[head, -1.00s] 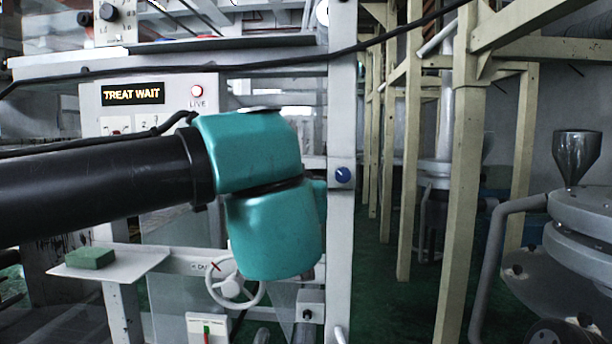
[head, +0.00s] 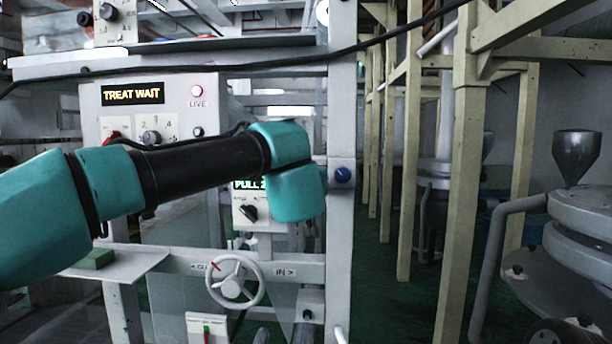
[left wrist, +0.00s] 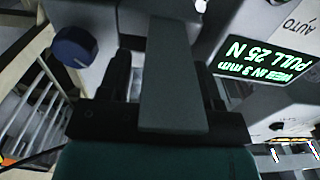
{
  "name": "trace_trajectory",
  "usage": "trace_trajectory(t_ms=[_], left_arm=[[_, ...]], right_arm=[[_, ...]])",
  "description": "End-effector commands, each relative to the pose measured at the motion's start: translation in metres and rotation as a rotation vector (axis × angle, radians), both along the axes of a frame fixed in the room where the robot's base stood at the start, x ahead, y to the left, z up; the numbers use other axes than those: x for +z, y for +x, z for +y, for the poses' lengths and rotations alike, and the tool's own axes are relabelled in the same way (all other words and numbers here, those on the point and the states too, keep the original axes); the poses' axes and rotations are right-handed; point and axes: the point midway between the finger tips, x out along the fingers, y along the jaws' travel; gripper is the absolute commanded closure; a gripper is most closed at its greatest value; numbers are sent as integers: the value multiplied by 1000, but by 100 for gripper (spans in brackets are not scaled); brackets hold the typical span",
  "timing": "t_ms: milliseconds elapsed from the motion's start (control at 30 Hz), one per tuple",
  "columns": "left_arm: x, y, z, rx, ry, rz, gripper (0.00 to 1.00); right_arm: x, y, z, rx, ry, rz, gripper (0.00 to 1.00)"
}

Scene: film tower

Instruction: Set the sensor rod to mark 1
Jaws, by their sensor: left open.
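I cannot make out a sensor rod or its numbered marks for certain. A round blue knob (head: 343,174) sits on the pale upright post (head: 341,235), just right of my left wrist. The knob also shows at the upper left of the left wrist view (left wrist: 74,47). My left gripper (left wrist: 164,72) is open, its dark fingers apart on both sides of a dark grey bar that hides the space between them. The knob lies outside the fingers. In the head view the teal wrist hides the fingers. My right gripper is in neither current view.
A panel shows TREAT WAIT (head: 132,93) above a numbered dial (head: 152,137). A PULL 25 N display (left wrist: 262,60) is close to the gripper. Beige posts (head: 462,200) stand right of an open aisle.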

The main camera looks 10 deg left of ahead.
Motion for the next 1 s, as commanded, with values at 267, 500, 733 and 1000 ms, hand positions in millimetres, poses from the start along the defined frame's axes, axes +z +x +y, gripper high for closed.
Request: trace_trajectory(t_ms=[267,500,733,1000], left_arm=[[0,5,0,0,0,0,42],[0,5,0,0,0,0,56],[0,5,0,0,0,0,78],[0,5,0,0,0,0,100]], right_arm=[[0,0,0,0,0,0,57],[0,0,0,0,0,0,57],[0,0,0,0,0,0,57],[0,0,0,0,0,0,57]])
